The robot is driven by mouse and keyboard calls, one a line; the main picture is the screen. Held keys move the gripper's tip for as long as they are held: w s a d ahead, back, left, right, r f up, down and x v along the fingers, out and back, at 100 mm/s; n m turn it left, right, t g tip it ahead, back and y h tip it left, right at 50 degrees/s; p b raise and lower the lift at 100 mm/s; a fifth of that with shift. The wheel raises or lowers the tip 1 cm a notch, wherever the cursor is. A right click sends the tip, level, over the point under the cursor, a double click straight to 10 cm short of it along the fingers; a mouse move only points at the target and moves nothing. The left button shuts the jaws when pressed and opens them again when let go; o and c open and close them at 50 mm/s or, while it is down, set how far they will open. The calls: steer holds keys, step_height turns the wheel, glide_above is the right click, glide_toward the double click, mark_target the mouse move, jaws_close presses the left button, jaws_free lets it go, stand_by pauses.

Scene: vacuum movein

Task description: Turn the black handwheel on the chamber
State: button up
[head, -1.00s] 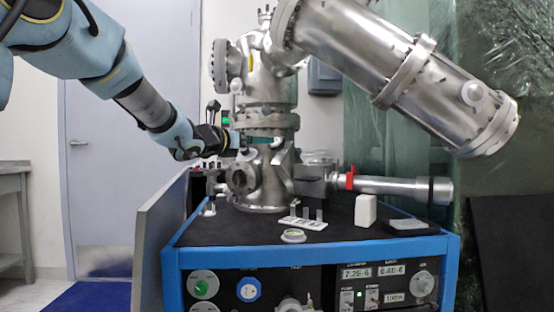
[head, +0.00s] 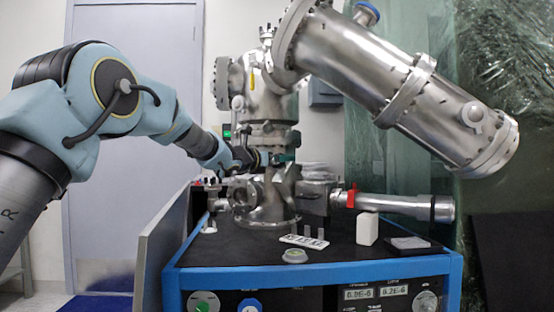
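The steel chamber (head: 268,105) stands on a black-topped cart, with flanges and ports around it. My gripper (head: 262,157) is a small dark shape at the end of my blue-grey arm, at the left side of the chamber just below its middle flanges. It is very close to the chamber, but I cannot tell if it touches. I cannot make out the gripper's fingers. No black handwheel shows clearly; dark parts there blend with the gripper, which may hide it.
A steel tube with a red clamp (head: 351,196) reaches right over the cart (head: 310,271). A white block (head: 367,229), a grey flat piece (head: 409,243) and a small round dish (head: 294,256) lie on top. A large slanted cylinder (head: 400,80) overhangs the right side.

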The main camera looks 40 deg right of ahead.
steer(key=shift+c, duration=0.3)
steer(key=c, duration=1.3)
steer(key=shift+s+f+n+b, duration=0.1)
steer(key=shift+n+b, duration=0.2)
steer(key=shift+b, duration=0.25)
